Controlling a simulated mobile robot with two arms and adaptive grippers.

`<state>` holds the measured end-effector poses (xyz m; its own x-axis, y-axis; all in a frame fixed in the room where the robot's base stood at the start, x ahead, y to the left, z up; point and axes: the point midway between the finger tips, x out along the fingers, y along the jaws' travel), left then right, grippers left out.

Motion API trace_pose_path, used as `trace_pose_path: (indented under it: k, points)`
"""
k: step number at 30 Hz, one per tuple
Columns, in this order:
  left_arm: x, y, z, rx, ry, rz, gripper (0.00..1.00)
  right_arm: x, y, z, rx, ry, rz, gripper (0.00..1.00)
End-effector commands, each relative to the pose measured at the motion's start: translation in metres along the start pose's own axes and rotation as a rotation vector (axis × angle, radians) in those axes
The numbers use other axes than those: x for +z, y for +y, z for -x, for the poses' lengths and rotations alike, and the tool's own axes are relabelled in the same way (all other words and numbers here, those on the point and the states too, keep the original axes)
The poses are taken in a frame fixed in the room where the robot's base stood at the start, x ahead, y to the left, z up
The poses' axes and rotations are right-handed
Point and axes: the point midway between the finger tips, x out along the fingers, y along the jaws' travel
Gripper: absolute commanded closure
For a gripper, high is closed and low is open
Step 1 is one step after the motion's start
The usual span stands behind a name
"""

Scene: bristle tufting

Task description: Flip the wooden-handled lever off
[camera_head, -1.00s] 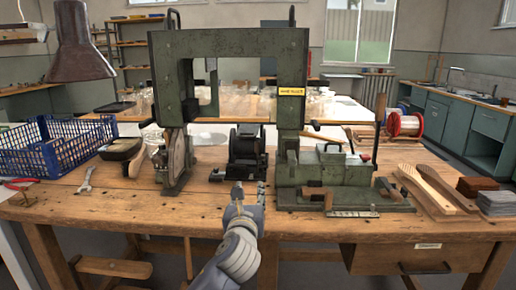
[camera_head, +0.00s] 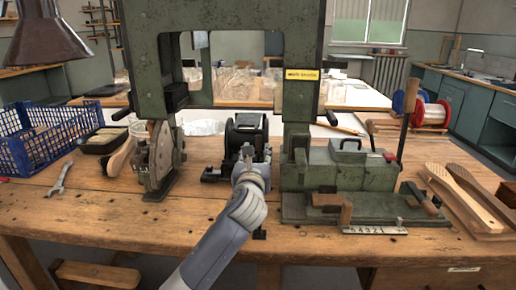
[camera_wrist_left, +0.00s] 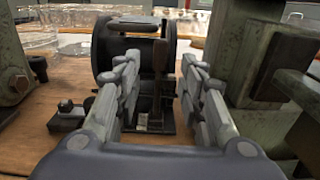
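In the left wrist view a small upright lever with a brownish grip (camera_wrist_left: 160,58) stands in front of the black motor-like drum unit (camera_wrist_left: 108,58). My left gripper (camera_wrist_left: 160,82) is open, with one finger on each side of the lever and visible gaps; I see no contact. In the head view my left gripper (camera_head: 247,152) reaches to the front of the black drum unit (camera_head: 232,138) and hides most of the small lever. Another lever with a tall wooden handle (camera_head: 408,97) stands tilted on the green machine's right part (camera_head: 345,178). My right gripper is not in view.
The green machine frame (camera_head: 303,100) rises close to the right of my left gripper, and a round disc part (camera_head: 158,155) stands to the left. A blue crate (camera_head: 40,145), a wrench (camera_head: 62,178) and wooden brush blanks (camera_head: 465,195) lie on the bench. The front left of the bench is clear.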

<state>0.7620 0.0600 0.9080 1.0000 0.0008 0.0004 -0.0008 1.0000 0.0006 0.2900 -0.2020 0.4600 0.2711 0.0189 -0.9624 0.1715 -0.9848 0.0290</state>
Motion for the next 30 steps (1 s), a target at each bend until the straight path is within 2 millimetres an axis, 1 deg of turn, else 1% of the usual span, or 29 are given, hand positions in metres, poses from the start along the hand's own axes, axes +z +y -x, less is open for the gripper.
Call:
trace_pose_path:
  k: [1, 6, 12, 18, 26, 27, 29, 30]
  points:
    - [-0.001, -0.001, -0.009, 0.000, 0.000, 0.001, 0.63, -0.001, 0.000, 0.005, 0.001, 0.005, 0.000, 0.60]
    - [-0.001, -0.001, -0.033, -0.001, 0.000, 0.001, 0.63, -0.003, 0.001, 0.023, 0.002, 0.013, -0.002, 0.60]
    - [-0.001, -0.001, -0.051, -0.001, 0.000, 0.001, 0.63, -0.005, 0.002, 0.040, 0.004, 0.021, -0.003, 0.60]
    - [0.000, 0.000, -0.058, -0.001, 0.001, 0.001, 0.63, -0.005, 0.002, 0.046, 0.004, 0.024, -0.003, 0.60]
    - [0.000, 0.000, -0.059, -0.001, 0.001, 0.001, 0.63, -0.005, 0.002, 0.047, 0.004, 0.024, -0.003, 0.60]
    - [0.000, 0.000, -0.058, -0.001, 0.001, 0.001, 0.72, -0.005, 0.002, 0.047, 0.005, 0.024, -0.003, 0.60]
    - [0.000, 0.000, -0.058, -0.001, 0.001, 0.001, 0.86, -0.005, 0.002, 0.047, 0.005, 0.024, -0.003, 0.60]
    - [0.000, 0.000, -0.058, -0.001, 0.001, 0.001, 0.95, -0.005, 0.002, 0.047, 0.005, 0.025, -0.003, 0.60]
